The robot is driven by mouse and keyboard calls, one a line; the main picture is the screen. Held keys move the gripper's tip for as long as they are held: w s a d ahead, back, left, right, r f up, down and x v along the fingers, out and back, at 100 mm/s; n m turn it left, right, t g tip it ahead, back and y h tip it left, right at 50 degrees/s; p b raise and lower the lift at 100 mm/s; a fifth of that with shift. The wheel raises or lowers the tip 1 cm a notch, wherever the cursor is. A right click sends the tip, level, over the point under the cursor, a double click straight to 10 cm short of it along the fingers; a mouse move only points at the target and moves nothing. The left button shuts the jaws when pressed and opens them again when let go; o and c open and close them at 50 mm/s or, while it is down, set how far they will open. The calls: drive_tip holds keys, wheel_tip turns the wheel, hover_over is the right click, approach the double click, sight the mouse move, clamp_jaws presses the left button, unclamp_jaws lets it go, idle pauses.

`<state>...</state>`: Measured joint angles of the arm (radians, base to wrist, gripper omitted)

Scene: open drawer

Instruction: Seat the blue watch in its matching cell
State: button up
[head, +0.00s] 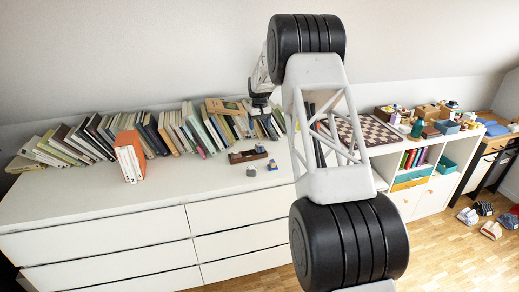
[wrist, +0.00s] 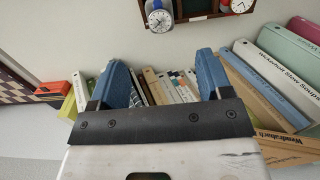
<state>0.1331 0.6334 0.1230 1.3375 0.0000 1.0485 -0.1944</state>
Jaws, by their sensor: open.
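In the head view a small blue item (head: 272,164) stands at the right of the brown case (head: 247,155), apparently the same watch. A red watch (wrist: 239,5) shows at the case's other end. The cells are too small or cut off to tell apart. My gripper (head: 262,104) is above the books behind the case; its blue fingers (wrist: 161,62) are open and empty.
A row of leaning books (head: 185,130) lines the wall under my gripper. An orange and white book block (head: 129,158) stands left. A small item (head: 250,172) lies in front of the case. A chessboard (head: 368,131) is right. The white dresser top (head: 75,197) has free room.

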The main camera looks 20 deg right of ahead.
sight(259, 144)
idle(0.3)
drive_tip(key=shift+f, duration=3.4)
drive_tip(key=shift+f, duration=2.6)
drive_tip(key=c, duration=1.1)
drive_tip(key=shift+r, duration=0.15)
